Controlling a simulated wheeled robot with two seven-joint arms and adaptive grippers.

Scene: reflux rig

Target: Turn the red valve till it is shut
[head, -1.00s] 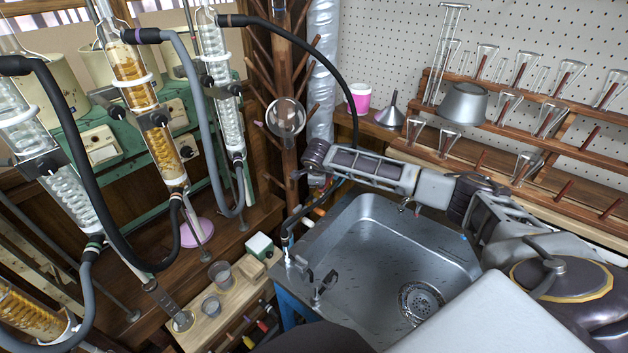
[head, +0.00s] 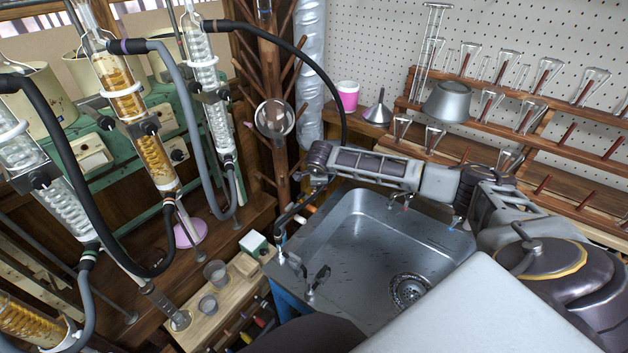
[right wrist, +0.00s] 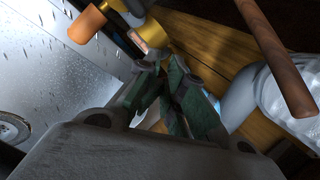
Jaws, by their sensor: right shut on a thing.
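My right arm reaches in from the right across the sink's back edge, and its wrist ends at the sink's back left corner. In the head view the right gripper's fingertips are hidden by the wrist. In the right wrist view the green-grey fingers of my right gripper (right wrist: 165,75) are closed together just below a brass fitting (right wrist: 152,36). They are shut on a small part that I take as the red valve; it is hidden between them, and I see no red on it. A copper-coloured end (right wrist: 88,24) shows beside the fitting. My left gripper is not in view.
The steel sink (head: 365,240) has small taps (head: 318,279) on its left rim. A black hose (head: 318,68) arches from the glass condensers (head: 208,95) to the sink side. Beakers (head: 215,272) stand on a wooden board. A glassware rack (head: 560,135) stands behind my arm.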

